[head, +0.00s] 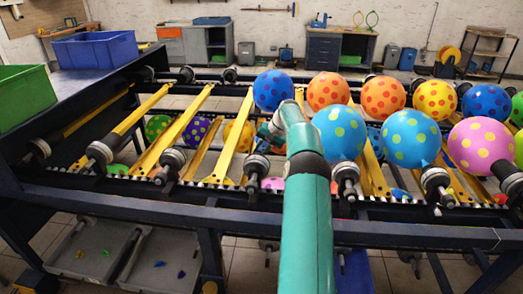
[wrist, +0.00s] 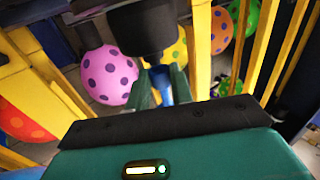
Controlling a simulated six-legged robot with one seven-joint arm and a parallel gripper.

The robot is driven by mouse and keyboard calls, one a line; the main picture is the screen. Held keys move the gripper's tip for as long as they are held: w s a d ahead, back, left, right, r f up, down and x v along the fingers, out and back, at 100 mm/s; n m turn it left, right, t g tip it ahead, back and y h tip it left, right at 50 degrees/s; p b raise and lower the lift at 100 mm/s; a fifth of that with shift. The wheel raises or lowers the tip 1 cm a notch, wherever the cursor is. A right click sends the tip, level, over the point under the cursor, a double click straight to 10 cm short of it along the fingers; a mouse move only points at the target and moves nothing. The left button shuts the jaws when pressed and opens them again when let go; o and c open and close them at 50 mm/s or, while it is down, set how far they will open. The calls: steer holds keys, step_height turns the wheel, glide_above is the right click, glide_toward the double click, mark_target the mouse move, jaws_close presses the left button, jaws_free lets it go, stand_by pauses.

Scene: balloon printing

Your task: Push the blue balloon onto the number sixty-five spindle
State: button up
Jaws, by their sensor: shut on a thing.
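My gripper (wrist: 160,88) is shut on a small blue balloon (wrist: 162,82), deflated and narrow, between its green fingers in the wrist view. The balloon's far end is right at a thick black spindle (wrist: 143,28); I cannot tell whether it is touching or over the end. In the head view my gripper (head: 266,134) is just above and behind a spindle (head: 257,166) on the front rail; the held balloon is not clear there. No spindle number is legible.
Inflated dotted balloons crowd the right side, with a light-blue one (head: 340,132) close beside my arm and a dark-blue one (head: 273,90) behind. Yellow bars (head: 233,135) run between the rails. A blue bin (head: 95,50) and a green bin (head: 24,95) stand at left.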

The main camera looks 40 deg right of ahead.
steer(key=shift+s+a, duration=0.5)
steer(key=shift+a, duration=0.05)
stand_by(1.4)
steer(key=shift+w+d, duration=0.1)
steer(key=shift+w+d, duration=0.35)
steer(key=shift+d, duration=0.05)
steer(key=shift+d, duration=0.1)
stand_by(0.5)
steer(key=shift+s+a, duration=0.5)
steer(key=shift+a, duration=0.05)
stand_by(1.2)
steer(key=o, duration=0.8)
steer(key=shift+o, duration=0.2)
